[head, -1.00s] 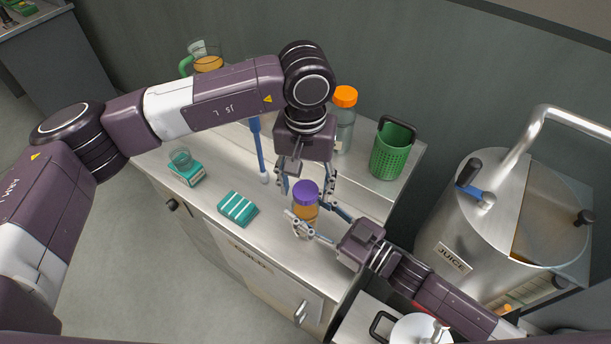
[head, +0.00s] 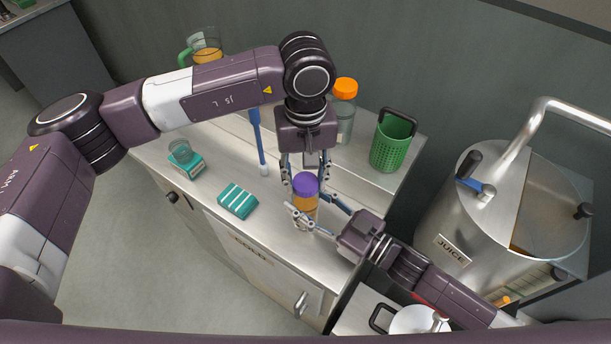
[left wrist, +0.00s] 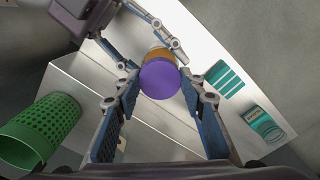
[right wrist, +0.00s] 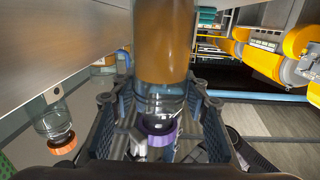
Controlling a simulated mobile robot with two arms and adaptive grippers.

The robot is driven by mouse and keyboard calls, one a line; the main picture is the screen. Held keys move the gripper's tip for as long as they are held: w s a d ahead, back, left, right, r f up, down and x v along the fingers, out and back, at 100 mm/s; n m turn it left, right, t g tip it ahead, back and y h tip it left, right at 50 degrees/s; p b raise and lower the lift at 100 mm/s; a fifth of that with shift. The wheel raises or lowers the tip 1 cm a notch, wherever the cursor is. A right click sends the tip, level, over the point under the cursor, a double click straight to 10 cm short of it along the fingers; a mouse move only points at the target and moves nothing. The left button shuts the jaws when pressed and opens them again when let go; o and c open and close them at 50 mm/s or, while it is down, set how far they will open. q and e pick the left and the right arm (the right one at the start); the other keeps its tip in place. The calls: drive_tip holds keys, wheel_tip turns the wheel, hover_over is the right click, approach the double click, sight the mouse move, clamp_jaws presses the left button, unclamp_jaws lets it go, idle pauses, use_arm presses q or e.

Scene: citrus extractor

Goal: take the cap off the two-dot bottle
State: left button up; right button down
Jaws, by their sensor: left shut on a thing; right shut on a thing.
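A bottle with a purple cap (head: 306,183) and orange-brown contents (head: 306,207) stands upright near the counter's front edge. Its dots do not show. My left gripper (head: 306,177) comes from above and is shut on the cap. In the left wrist view the cap (left wrist: 160,79) sits between its fingertips. My right gripper (head: 306,217) reaches in from the lower right and is shut on the bottle's body. The cap still sits on the bottle.
Behind stand a clear bottle with an orange cap (head: 345,89) and a green basket (head: 391,143). A blue-handled tool (head: 258,140), a striped teal sponge (head: 238,200) and a small glass on a teal block (head: 187,162) are left. A steel juice tank (head: 470,220) is right.

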use_arm(q)
drive_tip(key=n, duration=0.5)
drive_tip(key=shift+n, duration=0.3)
drive_tip(key=n, duration=1)
drive_tip(key=shift+n, duration=0.3)
drive_tip(key=n, duration=0.7)
drive_tip(key=shift+r, duration=0.1)
drive_tip(key=n, duration=0.3)
drive_tip(key=shift+n, duration=0.4)
drive_tip(key=n, duration=0.5)
drive_tip(key=shift+r, duration=0.3)
drive_tip(key=shift+r, duration=0.85)
